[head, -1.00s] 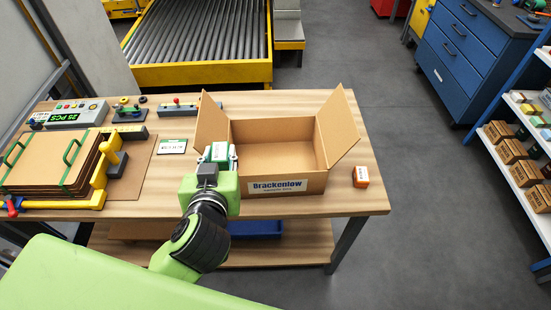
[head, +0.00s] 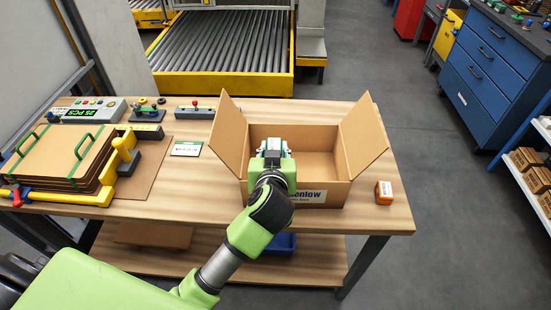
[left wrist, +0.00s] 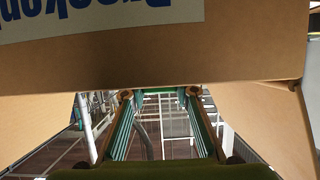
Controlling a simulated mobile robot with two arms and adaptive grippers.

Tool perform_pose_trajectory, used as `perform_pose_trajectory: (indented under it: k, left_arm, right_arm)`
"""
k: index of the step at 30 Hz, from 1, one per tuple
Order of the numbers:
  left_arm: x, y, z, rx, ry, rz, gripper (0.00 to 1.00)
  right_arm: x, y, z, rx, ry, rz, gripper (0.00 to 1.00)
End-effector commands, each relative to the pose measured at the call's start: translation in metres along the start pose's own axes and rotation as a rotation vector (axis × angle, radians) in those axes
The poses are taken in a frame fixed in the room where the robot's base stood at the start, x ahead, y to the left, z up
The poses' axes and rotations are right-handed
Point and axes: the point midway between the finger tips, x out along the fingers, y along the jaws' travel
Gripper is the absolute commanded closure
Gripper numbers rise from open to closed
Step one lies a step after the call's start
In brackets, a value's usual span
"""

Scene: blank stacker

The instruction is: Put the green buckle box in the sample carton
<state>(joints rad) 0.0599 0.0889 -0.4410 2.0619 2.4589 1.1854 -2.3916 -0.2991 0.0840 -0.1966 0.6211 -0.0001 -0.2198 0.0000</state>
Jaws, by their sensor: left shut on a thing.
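The sample carton (head: 336,194) is an open brown cardboard box on the table in the head view, its side flaps spread and a Brackenlow label on its front wall. My left gripper (head: 273,150) is shut on the green buckle box (head: 273,143), a small green and white box, mostly hidden by the gripper. In the head view they overlap the carton's front edge and opening; exact height is hard to tell. In the left wrist view, the gripper fingertips (left wrist: 158,93) show close to the carton's labelled wall (left wrist: 150,65). My right gripper is not in view.
A small orange box (head: 384,192) stands right of the carton. A white and green card (head: 187,149) lies left of it. Stacked brown sheets (head: 65,155) in a yellow fixture fill the table's left side. The carton's interior looks empty where visible.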

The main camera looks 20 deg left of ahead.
Motion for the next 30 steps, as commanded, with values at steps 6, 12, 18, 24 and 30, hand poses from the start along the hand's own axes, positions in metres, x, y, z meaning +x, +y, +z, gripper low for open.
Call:
perform_pose_trajectory:
  k: [6, 12, 18, 24, 30]
  left_arm:
    - [0.014, 0.004, 0.024, 0.001, -0.004, 0.0, 0.98]
    - [0.019, 0.004, 0.032, -0.002, 0.001, 0.001, 0.98]
    - [0.019, 0.004, 0.032, -0.001, 0.001, 0.001, 0.98]
    - [0.021, 0.003, 0.037, 0.001, 0.001, -0.001, 0.98]
    - [0.023, 0.004, 0.044, 0.001, -0.001, 0.001, 0.98]
  right_arm:
    - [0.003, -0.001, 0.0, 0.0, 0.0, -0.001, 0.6]
    - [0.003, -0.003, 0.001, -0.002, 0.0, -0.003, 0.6]
    - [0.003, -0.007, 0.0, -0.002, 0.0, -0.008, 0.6]
    - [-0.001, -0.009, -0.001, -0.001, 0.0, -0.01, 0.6]
    - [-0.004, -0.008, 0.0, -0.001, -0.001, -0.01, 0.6]
